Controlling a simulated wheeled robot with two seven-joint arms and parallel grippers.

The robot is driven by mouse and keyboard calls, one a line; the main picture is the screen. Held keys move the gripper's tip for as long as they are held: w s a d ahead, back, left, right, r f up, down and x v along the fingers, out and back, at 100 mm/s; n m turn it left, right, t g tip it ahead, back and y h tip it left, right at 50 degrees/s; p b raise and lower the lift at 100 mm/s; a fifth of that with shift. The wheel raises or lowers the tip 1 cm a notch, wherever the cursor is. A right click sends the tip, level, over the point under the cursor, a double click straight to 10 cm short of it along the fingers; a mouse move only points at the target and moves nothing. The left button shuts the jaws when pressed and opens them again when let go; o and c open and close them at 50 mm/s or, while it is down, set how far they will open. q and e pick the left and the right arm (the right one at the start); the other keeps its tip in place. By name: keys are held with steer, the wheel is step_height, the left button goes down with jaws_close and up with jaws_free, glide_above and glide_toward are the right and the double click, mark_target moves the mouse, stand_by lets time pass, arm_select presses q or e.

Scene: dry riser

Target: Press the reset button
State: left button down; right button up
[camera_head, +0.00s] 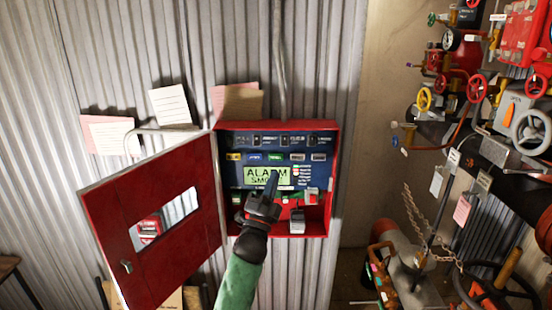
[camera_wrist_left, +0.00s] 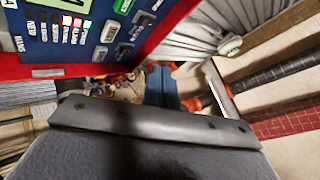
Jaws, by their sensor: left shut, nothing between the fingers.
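A red alarm box (camera_head: 333,170) hangs on the corrugated wall with its door open to the left. Its dark blue panel (camera_head: 243,143) carries labelled switches, buttons and a lit green display (camera_head: 252,173) reading "ALARM SMOKE". My left gripper (camera_head: 271,178) is shut and empty, its fingers in front of the lower display. The gripper and arm hide part of the box's lower left. In the left wrist view the panel (camera_wrist_left: 62,42) shows at the upper left, beside the blue-grey fingers (camera_wrist_left: 162,88). I cannot tell which button is reset, or whether the fingertips touch the panel. My right gripper is out of view.
The open red door (camera_head: 165,180) with a window stands left of the box. Paper notes (camera_head: 170,105) are on the wall above it. Red pipes, valves and handwheels (camera_head: 476,88) and a hanging chain (camera_head: 418,220) crowd the right side.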

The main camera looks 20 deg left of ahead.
mark_target(276, 157)
arm_select(q)
steer(key=w, duration=0.2)
steer(key=w+a+b, duration=0.1)
steer(key=w, duration=0.2)
steer(key=w+a, duration=0.1)
steer(key=w, duration=0.2)
steer(key=shift+w+a, duration=0.2)
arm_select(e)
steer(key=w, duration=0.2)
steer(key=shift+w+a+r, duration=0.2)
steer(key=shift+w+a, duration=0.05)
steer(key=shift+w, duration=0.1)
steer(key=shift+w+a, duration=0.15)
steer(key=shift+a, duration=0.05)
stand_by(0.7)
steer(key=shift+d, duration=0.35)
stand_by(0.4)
arm_select(q)
steer(key=shift+w+f+b, duration=0.1)
steer(key=shift+w+b, duration=0.1)
steer(key=shift+b, duration=0.15)
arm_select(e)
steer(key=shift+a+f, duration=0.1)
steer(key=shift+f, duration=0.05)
arm_select(q)
steer(key=shift+w+a, duration=0.1)
steer(key=shift+w, duration=0.15)
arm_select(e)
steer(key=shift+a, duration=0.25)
